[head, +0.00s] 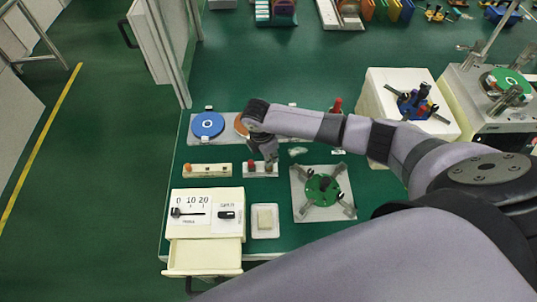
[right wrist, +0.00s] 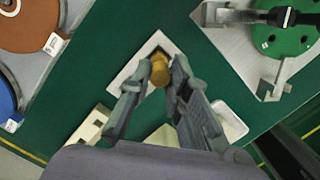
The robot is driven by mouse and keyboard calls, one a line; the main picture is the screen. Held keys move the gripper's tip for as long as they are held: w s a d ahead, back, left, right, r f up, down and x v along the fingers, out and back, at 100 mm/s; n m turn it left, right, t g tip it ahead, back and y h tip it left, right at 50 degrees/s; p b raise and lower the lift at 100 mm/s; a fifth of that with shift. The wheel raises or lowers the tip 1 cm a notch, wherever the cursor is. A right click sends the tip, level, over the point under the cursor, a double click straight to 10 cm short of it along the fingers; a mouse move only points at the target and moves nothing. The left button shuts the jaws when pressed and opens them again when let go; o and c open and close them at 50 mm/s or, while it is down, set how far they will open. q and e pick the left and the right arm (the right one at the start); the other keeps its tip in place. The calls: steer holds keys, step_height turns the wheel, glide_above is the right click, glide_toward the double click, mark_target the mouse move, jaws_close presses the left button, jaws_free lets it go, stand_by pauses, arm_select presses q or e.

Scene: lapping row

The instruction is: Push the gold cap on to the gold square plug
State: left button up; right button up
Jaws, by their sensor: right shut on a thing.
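My right gripper (right wrist: 159,76) is shut on a gold cap (right wrist: 160,65), which shows between its two fingertips in the right wrist view. A pale plate (right wrist: 151,45) lies below the cap. The gold square plug cannot be made out; the cap and fingers may hide it. Whether the cap touches anything below is unclear. In the head view my right gripper (head: 268,152) points down over the back of a small white block with red and black knobs (head: 260,172). The cap is not visible there. My left gripper is not in view.
A green round fixture with metal arms (head: 322,189) stands to the right. A blue disc (head: 207,125) lies behind left, and a white block with an orange knob (head: 207,169) is left. In front are a control box (head: 207,205) and a small white tray (head: 265,234).

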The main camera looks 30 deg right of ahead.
steer(key=shift+f+b, duration=0.7)
steer(key=shift+f, duration=0.5)
steer(key=o, duration=0.8)
steer(key=shift+r, duration=0.15)
steer(key=r, duration=0.4)
steer(key=a+r, duration=0.1)
steer(key=r, duration=0.6)
steer(key=shift+a+r, duration=0.3)
steer(key=shift+a, duration=0.1)
steer(key=shift+s, duration=0.1)
